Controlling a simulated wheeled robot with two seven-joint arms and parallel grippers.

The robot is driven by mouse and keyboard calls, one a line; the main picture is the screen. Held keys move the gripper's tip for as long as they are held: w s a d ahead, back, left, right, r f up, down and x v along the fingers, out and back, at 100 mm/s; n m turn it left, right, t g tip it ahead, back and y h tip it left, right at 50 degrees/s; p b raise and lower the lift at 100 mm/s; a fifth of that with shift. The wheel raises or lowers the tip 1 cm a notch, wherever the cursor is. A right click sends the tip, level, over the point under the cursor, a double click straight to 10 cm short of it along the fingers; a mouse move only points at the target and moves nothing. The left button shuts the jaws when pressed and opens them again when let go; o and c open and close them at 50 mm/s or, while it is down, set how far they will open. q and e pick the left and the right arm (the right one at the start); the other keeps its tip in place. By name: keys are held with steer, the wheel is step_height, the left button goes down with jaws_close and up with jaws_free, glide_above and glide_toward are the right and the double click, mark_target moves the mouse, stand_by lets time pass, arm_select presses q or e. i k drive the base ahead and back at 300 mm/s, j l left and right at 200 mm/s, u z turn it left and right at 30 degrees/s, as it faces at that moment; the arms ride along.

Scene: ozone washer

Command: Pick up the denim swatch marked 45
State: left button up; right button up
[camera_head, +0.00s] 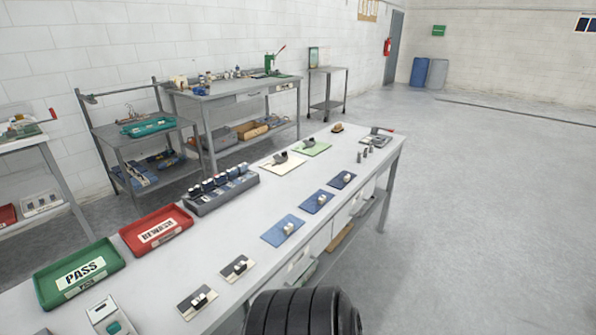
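Three denim swatches lie in a row along the right edge of the long grey table (215,262). The nearest swatch (274,236) is the lightest blue and largest. The middle swatch (312,206) is a darker blue. The farthest swatch (336,184) is dark navy and smallest. Each has a small pale object on it. Any numbers on them are too small to read, so I cannot tell which is marked 45. Neither of my grippers is in view.
A green PASS tray (106,257), a red tray (130,238) and a dark rack of several bottles (205,207) stand along the table's left side. Two dark cards with small objects lie nearer. The table's middle strip is clear. Open floor (480,220) lies to the right.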

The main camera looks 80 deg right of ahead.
mark_target(279, 233)
steer(key=z, duration=2.5)
steer(key=l, duration=0.15)
steer(key=i+u, duration=0.05)
